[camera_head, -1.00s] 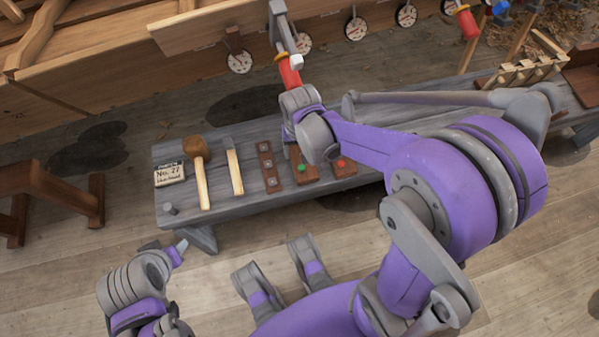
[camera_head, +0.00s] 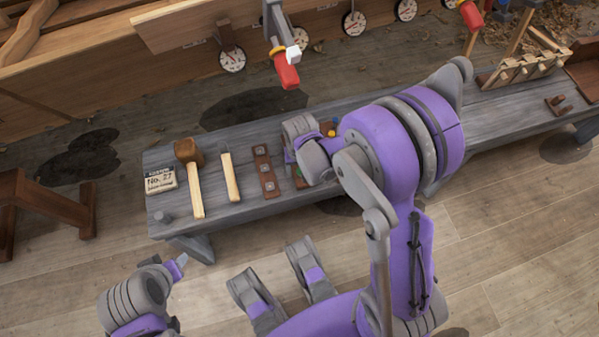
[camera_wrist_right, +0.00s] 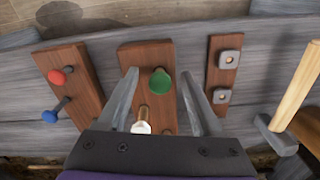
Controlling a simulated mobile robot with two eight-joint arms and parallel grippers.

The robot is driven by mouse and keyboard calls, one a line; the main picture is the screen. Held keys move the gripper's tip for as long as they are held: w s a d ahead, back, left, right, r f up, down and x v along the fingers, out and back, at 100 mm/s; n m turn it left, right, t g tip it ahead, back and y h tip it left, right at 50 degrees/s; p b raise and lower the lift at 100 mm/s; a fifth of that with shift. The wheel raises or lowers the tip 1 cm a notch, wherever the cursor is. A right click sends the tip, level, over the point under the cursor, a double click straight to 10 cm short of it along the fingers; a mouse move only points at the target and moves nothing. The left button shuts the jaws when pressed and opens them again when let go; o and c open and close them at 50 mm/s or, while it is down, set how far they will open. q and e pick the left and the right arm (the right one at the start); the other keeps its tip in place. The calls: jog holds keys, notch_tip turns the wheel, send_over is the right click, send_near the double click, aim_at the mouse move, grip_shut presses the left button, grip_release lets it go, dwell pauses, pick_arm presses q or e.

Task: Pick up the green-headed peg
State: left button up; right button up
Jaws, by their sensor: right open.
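The green-headed peg (camera_wrist_right: 160,83) stands in a brown wooden block (camera_wrist_right: 143,57) on the grey bench, seen in the right wrist view. My right gripper (camera_wrist_right: 158,77) is open, with one finger on each side of the green head and a gap to both. In the head view my right gripper (camera_head: 291,157) is low over the bench, and my arm hides most of the block; only a speck of green shows. My left gripper (camera_head: 172,270) is at the lower left, away from the bench; its jaws are unclear.
A peg with a pale hexagonal head (camera_wrist_right: 142,122) shares the block. A second block (camera_wrist_right: 75,75) holds a red-headed peg (camera_wrist_right: 57,77) and a blue-headed peg (camera_wrist_right: 52,115). A strip with square metal plates (camera_wrist_right: 226,65) lies on the other side.

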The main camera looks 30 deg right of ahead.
grip_shut()
dwell(0.3)
jog(key=shift+r, duration=0.1)
